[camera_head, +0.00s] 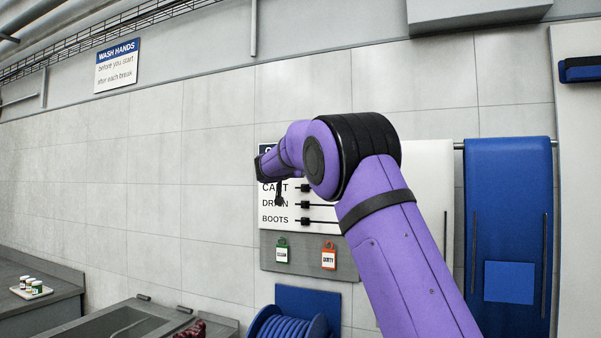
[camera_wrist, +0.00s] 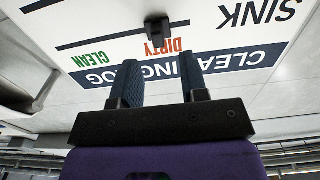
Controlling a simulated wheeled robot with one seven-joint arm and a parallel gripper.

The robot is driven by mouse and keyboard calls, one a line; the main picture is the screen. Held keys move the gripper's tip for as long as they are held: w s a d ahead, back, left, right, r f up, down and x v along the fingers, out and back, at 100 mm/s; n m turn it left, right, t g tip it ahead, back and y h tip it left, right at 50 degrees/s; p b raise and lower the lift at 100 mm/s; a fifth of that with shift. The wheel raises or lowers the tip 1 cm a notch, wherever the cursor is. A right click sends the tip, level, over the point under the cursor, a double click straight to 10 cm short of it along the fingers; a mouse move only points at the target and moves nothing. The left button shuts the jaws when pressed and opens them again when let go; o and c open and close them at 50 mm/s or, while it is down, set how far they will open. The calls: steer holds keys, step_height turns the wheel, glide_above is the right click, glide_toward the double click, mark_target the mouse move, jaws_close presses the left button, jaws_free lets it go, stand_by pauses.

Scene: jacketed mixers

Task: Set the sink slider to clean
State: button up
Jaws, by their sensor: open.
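The cleaning log board (camera_head: 285,232) hangs on the tiled wall in the head view, partly behind my arm, which hides the SINK row. The wrist view shows the board upside down. There the dark sink slider (camera_wrist: 157,29) sits on its track beside the orange DIRTY label (camera_wrist: 165,46), at the end towards the word SINK (camera_wrist: 257,12). The green CLEAN label (camera_wrist: 90,59) is at the other end of the track. My gripper (camera_wrist: 160,63) is open and empty, its two fingers in front of the board's blue header, with the slider beyond the tips.
In the head view the CART slider (camera_head: 305,188), DRAIN slider (camera_head: 305,204) and BOOTS slider (camera_head: 305,221) are at the left of their tracks. A blue hose reel (camera_head: 290,324) and a basin (camera_head: 125,322) are lower down.

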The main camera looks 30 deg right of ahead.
steer(key=x, duration=0.6)
steer(key=shift+s, duration=0.1)
jaws_close()
steer(key=shift+s, duration=0.1)
